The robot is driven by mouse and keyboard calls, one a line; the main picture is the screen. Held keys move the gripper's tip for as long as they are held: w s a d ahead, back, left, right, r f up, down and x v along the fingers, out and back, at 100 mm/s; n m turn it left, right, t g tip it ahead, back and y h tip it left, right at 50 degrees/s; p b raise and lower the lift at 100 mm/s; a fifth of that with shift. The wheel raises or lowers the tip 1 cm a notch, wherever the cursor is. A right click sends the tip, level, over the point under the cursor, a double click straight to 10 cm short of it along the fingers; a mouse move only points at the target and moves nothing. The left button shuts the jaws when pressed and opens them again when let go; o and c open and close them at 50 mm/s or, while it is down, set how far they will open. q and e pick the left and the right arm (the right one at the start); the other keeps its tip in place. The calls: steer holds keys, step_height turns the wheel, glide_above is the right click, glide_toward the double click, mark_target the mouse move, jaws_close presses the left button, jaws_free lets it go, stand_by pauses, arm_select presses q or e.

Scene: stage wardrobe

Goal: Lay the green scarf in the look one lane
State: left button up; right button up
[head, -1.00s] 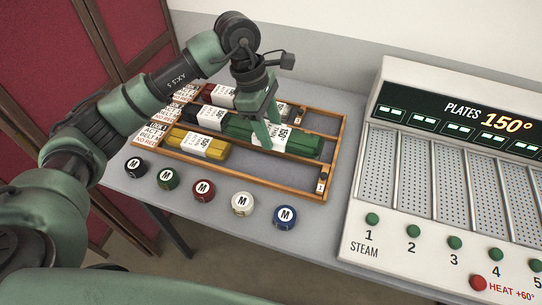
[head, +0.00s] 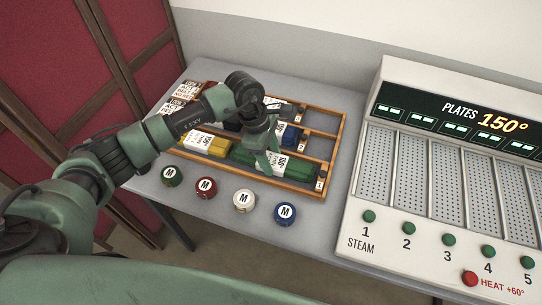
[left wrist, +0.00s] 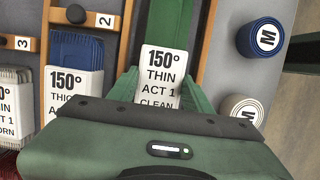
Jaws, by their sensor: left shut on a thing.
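The green scarf (head: 302,168) is a long folded bundle with a white label reading 150° THIN ACT 1. It lies along the front lane of the wooden rack (head: 340,140), at the end tagged 1, right of the yellow scarf (head: 217,146). Whether it rests on the lane floor I cannot tell. My left gripper (head: 266,164) is shut on the green scarf across its labelled part. In the left wrist view, the fingers (left wrist: 162,85) sit either side of the label, and the scarf (left wrist: 174,20) runs upward. My right gripper is not in view.
A blue scarf (head: 290,134) lies in the middle lane. Rolls marked M, including a white one (head: 243,201) and a blue one (head: 285,212), stand along the front of the table (head: 325,220). A steam plate machine (head: 440,190) showing 150° stands at the right.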

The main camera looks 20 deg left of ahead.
arm_select(q)
steer(key=shift+f, duration=0.1)
steer(key=o, duration=1.1)
steer(key=shift+o, duration=0.2)
steer(key=shift+r, duration=0.25)
steer(key=shift+w+a+r, duration=0.1)
steer(key=shift+a+r, duration=0.05)
steer(key=shift+r, duration=0.2)
steer(key=b+v, duration=0.2)
steer(key=v, duration=0.9)
